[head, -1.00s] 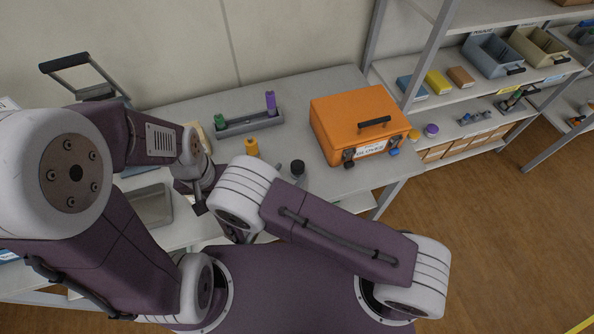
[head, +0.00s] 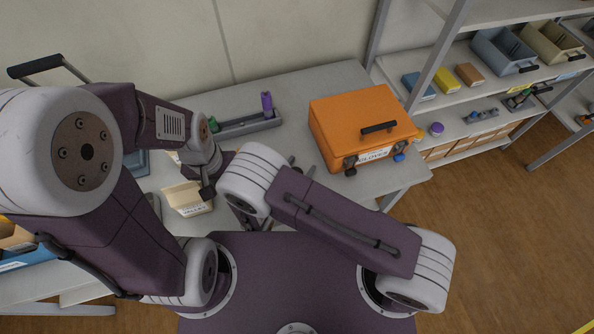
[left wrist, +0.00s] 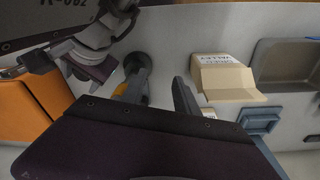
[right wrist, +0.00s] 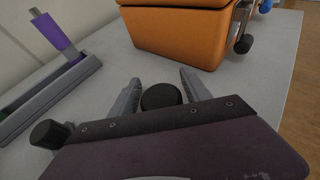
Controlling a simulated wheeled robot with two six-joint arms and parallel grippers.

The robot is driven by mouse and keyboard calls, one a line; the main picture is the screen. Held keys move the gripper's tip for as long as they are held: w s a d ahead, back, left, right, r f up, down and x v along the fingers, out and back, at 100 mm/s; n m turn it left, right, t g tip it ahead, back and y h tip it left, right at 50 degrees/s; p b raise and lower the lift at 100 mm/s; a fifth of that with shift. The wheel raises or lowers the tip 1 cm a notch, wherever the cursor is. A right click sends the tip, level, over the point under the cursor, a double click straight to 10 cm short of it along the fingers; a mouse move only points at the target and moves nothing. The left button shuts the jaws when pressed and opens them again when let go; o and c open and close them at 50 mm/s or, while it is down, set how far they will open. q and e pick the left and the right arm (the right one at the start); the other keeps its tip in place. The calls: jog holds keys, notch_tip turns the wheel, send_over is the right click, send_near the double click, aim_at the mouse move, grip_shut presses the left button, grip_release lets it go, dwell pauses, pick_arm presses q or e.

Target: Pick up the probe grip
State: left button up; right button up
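A black round-topped piece (right wrist: 160,97), which may be the probe grip, stands on the table between the fingers of my right gripper (right wrist: 158,92). The fingers are apart on either side of it; I see no clear contact. In the head view my right gripper (head: 301,166) is mostly hidden behind my forearm, in front of the orange case. My left gripper (left wrist: 160,92) is open in the left wrist view.
The orange case (head: 362,125) stands behind my right gripper. A grey rack (head: 245,126) holds a purple-handled tool (head: 267,104). A dark knob (right wrist: 49,133) stands left of my right gripper. A beige box (left wrist: 226,78) and a grey tray (left wrist: 285,72) lie beyond my left gripper.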

jog(key=shift+s+r, duration=0.25)
jog(key=shift+s, duration=0.15)
jog(key=c, duration=1)
jog(key=shift+w+f, duration=0.1)
jog(key=shift+f, duration=0.05)
grip_shut()
pick_arm(q)
jog(key=shift+s, duration=0.4)
jog(key=shift+r, duration=0.1)
